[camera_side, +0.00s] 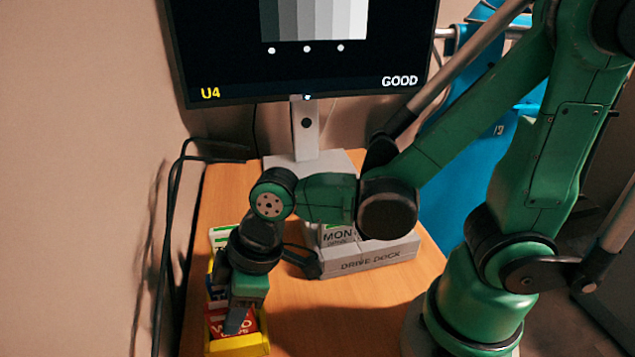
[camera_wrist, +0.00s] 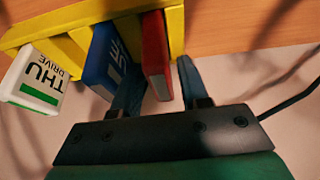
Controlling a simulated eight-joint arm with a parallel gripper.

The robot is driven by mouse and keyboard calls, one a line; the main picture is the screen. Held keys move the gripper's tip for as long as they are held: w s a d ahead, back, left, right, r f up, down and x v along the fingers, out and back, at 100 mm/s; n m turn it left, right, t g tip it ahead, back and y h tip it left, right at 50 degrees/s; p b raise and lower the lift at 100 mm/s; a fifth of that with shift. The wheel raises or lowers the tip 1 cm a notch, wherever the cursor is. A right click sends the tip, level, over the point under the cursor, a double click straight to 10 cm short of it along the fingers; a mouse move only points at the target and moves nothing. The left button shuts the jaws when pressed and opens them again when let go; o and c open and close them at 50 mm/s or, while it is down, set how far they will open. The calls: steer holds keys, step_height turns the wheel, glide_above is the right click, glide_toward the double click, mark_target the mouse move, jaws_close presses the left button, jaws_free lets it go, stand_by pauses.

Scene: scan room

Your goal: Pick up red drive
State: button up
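The red drive (camera_side: 246,322) stands in a yellow rack (camera_side: 246,347) at the lower left of the side view, partly hidden by my gripper. In the wrist view the red drive (camera_wrist: 156,56) stands between my two blue-grey fingers. My gripper (camera_wrist: 162,82) is open around it, with a visible gap on the right finger's side. The left finger is in the space between the red drive and the blue drive (camera_wrist: 104,58); I cannot tell if it touches either. From the side, my gripper (camera_side: 238,320) points down at the red drive.
A white drive marked THU (camera_wrist: 36,82) stands left of the blue one in the rack. A grey drive dock (camera_side: 370,262) holding a drive marked MON (camera_side: 338,237) sits on the wooden table. A monitor (camera_side: 300,80) reading U4 GOOD stands behind. Black cables run at left.

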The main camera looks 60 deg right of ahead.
steer(key=shift+x, duration=0.9)
jaws_close()
steer(key=shift+r, duration=0.1)
